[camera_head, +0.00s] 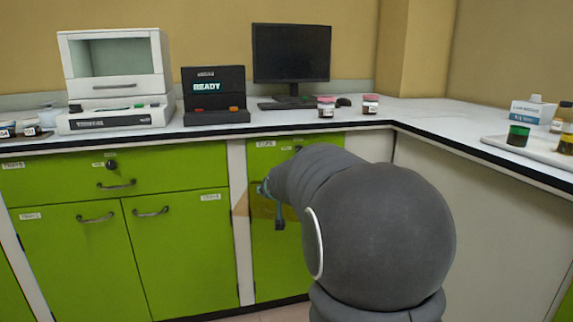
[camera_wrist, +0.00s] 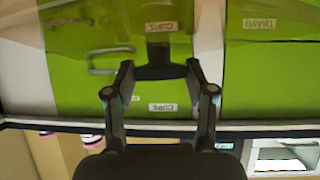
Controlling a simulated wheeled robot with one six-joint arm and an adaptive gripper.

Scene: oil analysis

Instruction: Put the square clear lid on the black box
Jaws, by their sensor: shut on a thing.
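The square clear lid shows in the head view as a faint amber-tinted pane (camera_head: 241,206) in front of the green cabinets, below counter height. In the wrist view its tinted pane (camera_wrist: 115,22) lies across the upper part. My gripper (camera_wrist: 158,74) is shut on the dark handle at the lid's middle; in the head view my arm hides most of the gripper. The black box (camera_head: 215,98), with a lit READY display and coloured buttons, stands on the counter to the left of the monitor. The lid is apart from it, lower and nearer.
A white instrument (camera_head: 115,95) with a clear window stands left of the black box. A monitor (camera_head: 291,55) and two pink-capped jars (camera_head: 326,107) (camera_head: 370,104) stand to the right. The right counter holds a tray (camera_head: 497,143) with jars. The counter edge (camera_head: 100,140) lies above the lid.

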